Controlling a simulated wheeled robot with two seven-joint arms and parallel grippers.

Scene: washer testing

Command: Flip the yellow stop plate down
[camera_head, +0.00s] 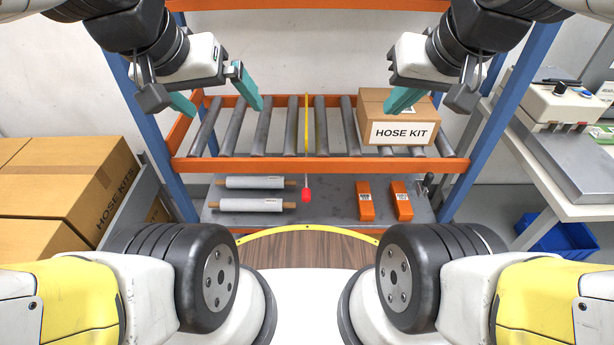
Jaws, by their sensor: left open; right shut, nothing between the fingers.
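The yellow stop plate (307,125) shows as a thin yellow strip among the rollers near the middle of the rack; it looks upright and seen edge-on. A thin rod with a red knob (306,195) hangs below it, in front of the orange front rail. My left gripper (224,111) is open and empty, to the left of the plate, its teal fingers spread apart. My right gripper (396,110) is shut and empty, to the right of the plate, its fingers in front of the hose kit box (402,133). Neither gripper touches the plate.
The roller shelf (230,164) has an orange frame and blue posts. The lower shelf (340,210) holds two pale rolls (250,204) and two orange boxes (366,201). Cardboard boxes (55,180) stand at the left. A bench (565,145) with equipment is at the right.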

